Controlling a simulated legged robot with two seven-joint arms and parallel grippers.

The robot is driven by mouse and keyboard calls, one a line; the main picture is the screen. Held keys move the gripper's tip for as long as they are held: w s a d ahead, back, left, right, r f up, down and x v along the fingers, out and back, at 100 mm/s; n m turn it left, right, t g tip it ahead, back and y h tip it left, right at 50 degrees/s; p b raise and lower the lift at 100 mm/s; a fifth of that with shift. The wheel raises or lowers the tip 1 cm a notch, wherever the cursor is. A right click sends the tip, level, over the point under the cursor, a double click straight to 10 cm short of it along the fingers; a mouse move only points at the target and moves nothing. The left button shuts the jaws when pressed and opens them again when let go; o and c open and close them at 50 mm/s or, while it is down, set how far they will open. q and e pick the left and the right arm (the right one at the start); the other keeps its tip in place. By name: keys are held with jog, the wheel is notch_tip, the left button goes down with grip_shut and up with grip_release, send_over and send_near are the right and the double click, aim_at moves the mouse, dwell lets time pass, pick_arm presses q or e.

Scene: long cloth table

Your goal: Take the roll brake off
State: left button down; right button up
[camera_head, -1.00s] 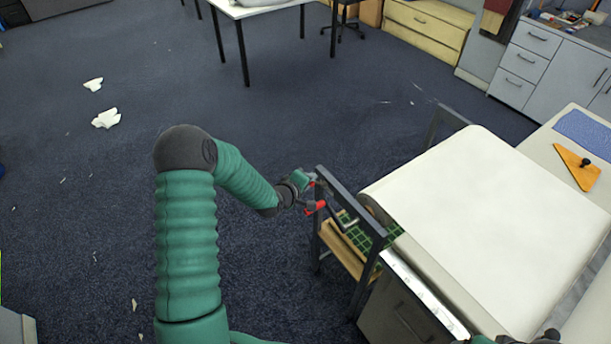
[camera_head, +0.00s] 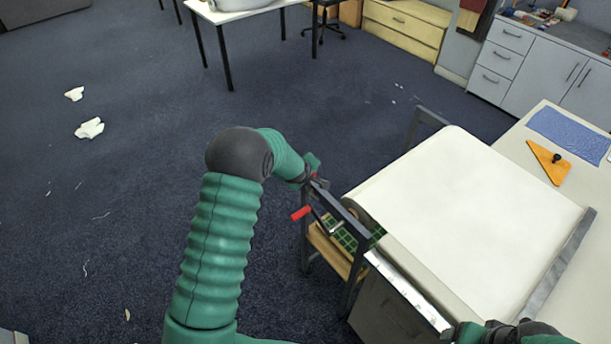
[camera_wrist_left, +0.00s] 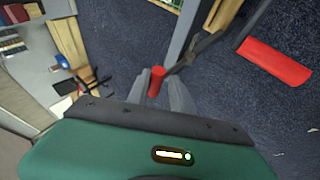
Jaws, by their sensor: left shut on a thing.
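The cloth roll (camera_head: 358,211) sits at the table's left end, held in a dark metal frame (camera_head: 340,206). White cloth (camera_head: 465,220) runs from it across the table. My left gripper (camera_head: 314,181) is at the frame's upper left corner. In the left wrist view its fingers (camera_wrist_left: 160,90) are shut on a small red knob (camera_wrist_left: 157,80), which seems to be the roll brake's grip. A larger red crank handle (camera_head: 301,213) sticks out below the gripper, apart from it; it also shows in the left wrist view (camera_wrist_left: 274,62). My right gripper (camera_head: 510,331) is partly visible at the bottom edge; its fingers are unclear.
A metal strip (camera_head: 408,290) runs along the table's near left edge and a grey bar (camera_head: 562,262) lies across the cloth's right end. An orange triangle (camera_head: 549,162) and a blue cloth (camera_head: 570,134) lie at the back.

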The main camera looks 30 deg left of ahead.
pick_arm(q)
jog(key=shift+w+d+r, duration=0.25)
jog(key=shift+w+r, duration=0.05)
jog(key=shift+w, duration=0.1)
jog(key=c, duration=1.4)
grip_release()
jog(key=shift+o, duration=0.2)
jog(key=shift+w+d+f, duration=0.1)
jog(key=shift+w+f, duration=0.05)
jog(key=shift+f, duration=0.05)
jog(key=shift+s+r, duration=0.15)
jog(key=shift+s, duration=0.05)
jog(key=v, duration=1.6)
jog(key=shift+s+b, duration=0.2)
jog(key=shift+b, duration=0.15)
jog(key=shift+a, duration=0.25)
